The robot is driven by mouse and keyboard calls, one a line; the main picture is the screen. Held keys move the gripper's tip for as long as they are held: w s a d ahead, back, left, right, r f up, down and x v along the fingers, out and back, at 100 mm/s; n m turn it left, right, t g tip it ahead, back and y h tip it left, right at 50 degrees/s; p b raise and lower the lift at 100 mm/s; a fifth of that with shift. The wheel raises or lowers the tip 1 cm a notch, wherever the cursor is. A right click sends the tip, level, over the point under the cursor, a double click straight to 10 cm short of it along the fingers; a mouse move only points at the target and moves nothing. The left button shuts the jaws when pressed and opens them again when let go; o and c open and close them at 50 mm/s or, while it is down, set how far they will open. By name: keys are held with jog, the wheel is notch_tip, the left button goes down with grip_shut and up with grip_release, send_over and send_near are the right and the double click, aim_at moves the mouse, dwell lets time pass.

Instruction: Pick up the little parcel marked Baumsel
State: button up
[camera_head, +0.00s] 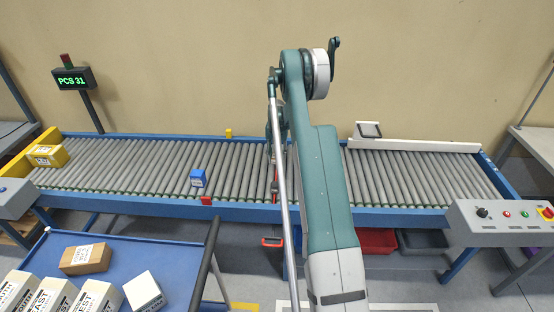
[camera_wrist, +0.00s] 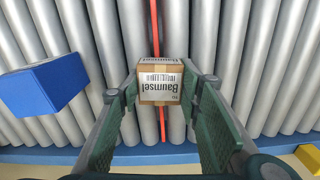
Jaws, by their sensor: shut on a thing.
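The little parcel (camera_wrist: 160,80) is a brown cardboard box with a white label reading "Baumsel", upside down in the wrist view. My gripper (camera_wrist: 160,92) is shut on it, with one green-padded finger at each side of the box. Grey rollers lie behind the parcel; I cannot tell whether it touches them. In the head view my arm hides the parcel and most of the gripper.
A blue box (camera_head: 198,178) stands on the roller conveyor (camera_head: 130,165), left of the parcel in the wrist view (camera_wrist: 42,86). A yellow box (camera_head: 46,156) is at the conveyor's left end. A blue table (camera_head: 180,262) in front holds a brown parcel (camera_head: 86,259) and several white boxes. A control panel (camera_head: 505,216) stands at right.

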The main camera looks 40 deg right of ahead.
aim_at(277, 156)
jog(key=shift+s+d, duration=0.1)
jog(key=shift+s, duration=0.05)
jog(key=shift+r+p, duration=0.45)
jog(key=shift+r, duration=4.55)
